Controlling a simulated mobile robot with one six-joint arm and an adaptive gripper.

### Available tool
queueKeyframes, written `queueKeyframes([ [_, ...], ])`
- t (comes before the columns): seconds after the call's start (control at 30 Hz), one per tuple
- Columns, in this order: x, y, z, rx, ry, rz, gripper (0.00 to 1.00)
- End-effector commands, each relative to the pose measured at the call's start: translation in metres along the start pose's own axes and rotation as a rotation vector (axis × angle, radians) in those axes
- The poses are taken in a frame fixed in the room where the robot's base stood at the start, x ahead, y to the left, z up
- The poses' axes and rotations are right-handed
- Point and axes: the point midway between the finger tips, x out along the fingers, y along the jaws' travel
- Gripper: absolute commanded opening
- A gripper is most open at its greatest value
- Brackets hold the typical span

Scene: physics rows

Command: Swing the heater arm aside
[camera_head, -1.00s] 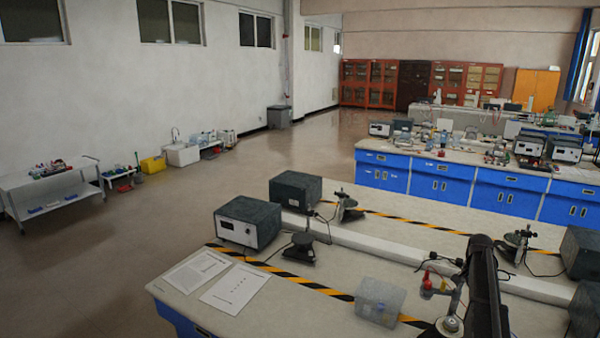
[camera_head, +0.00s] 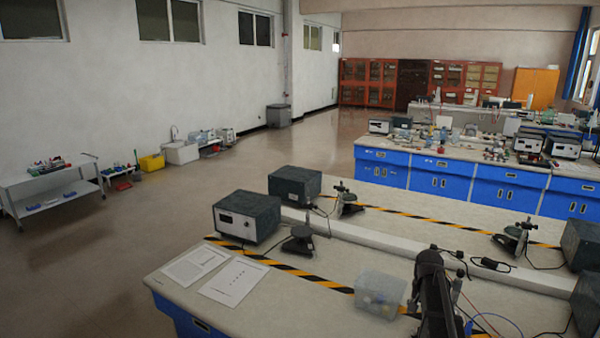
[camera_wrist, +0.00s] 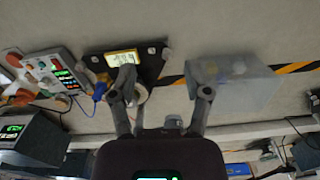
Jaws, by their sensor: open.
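In the wrist view my gripper (camera_wrist: 165,88) is open, with its two fingers spread apart. The left finger overlaps a black-based device (camera_wrist: 150,62) with a lit yellow display (camera_wrist: 122,58). A pale round part and a blue connector (camera_wrist: 99,91) show beside that finger; I cannot tell whether the finger touches them. The right finger overlaps the near left corner of a translucent bin (camera_wrist: 240,82). No heater arm can be told apart clearly. In the head view my dark arm covers that bench area, and the gripper is not seen there.
The translucent bin (camera_head: 380,294) stands left of my arm on the bench (camera_head: 330,268). Black instrument boxes (camera_head: 246,217), a small black stand (camera_head: 299,240) and paper sheets (camera_head: 234,282) lie farther left. A button panel (camera_wrist: 45,75) and thin cables lie left in the wrist view.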

Motion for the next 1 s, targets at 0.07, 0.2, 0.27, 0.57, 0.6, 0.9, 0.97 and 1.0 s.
queueKeyframes([
  [0.07,0.014,-0.014,0.046,-0.087,0.000,0.000,0.62],
  [0.2,0.028,-0.034,0.106,-0.232,0.000,0.001,0.62],
  [0.27,0.034,-0.040,0.132,-0.295,0.000,0.001,0.62],
  [0.57,0.056,-0.054,0.232,-0.551,0.000,0.001,0.62],
  [0.6,0.057,-0.055,0.240,-0.572,0.000,0.001,0.62],
  [0.9,0.059,-0.057,0.254,-0.619,0.000,0.001,0.62],
  [0.97,0.059,-0.057,0.254,-0.618,0.000,0.001,0.62],
  [1.0,0.059,-0.057,0.253,-0.618,0.000,0.001,0.62],
])
